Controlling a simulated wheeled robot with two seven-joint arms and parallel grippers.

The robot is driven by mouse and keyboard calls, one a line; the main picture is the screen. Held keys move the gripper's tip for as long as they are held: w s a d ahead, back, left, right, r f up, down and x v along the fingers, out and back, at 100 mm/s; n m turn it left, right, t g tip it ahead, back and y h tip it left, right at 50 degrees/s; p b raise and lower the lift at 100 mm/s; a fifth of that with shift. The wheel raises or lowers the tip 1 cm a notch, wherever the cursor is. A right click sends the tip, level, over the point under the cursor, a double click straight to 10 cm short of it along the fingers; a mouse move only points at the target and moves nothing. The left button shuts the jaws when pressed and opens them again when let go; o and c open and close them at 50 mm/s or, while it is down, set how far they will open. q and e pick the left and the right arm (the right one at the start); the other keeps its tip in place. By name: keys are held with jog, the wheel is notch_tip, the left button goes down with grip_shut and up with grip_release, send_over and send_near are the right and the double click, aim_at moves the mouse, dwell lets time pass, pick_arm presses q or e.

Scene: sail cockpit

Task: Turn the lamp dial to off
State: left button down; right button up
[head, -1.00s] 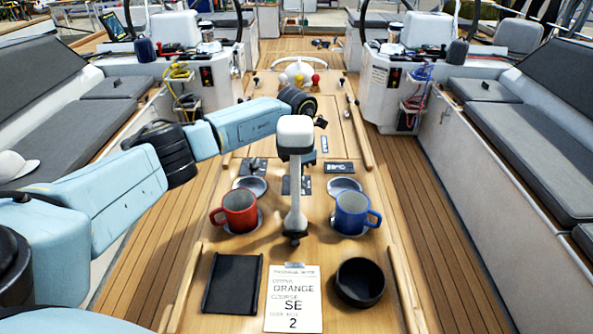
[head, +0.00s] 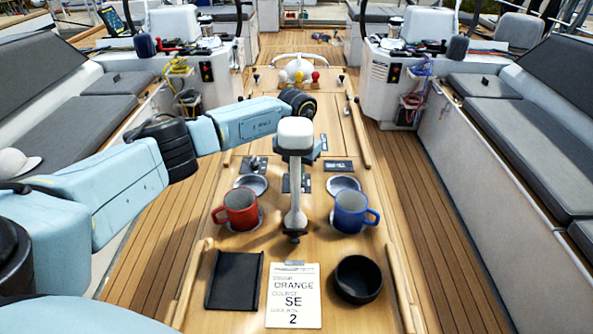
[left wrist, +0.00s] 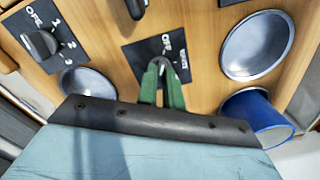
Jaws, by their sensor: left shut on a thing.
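In the left wrist view the middle black panel (left wrist: 135,62) carries an "OFF" mark and a second label that I cannot read clearly. My left gripper (left wrist: 162,66), with green fingers, is over this panel and shut on its dial knob, which is mostly hidden between the fingertips. A second dial (left wrist: 40,43), marked OFF, 1, 2, 3, sits on the left panel, apart from the fingers. In the head view the middle panel (head: 287,184) is partly covered by a white-topped post (head: 296,137), which also hides my left gripper. My right gripper is not in view.
A red mug (head: 240,210) and a blue mug (head: 352,212) stand either side of the post; the blue one also shows near my fingers (left wrist: 262,118). Empty round holders (head: 343,184) lie behind. A black tray (head: 234,280), card (head: 293,297) and black bowl (head: 358,280) are nearer.

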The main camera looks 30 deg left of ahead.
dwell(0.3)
pick_arm(q)
jog(key=c, duration=1.5)
grip_release()
jog(key=shift+c, duration=0.2)
jog(key=shift+r, duration=0.15)
notch_tip(320, 180, up, 13)
jog(key=shift+b, duration=0.4)
jog(key=shift+r, duration=0.2)
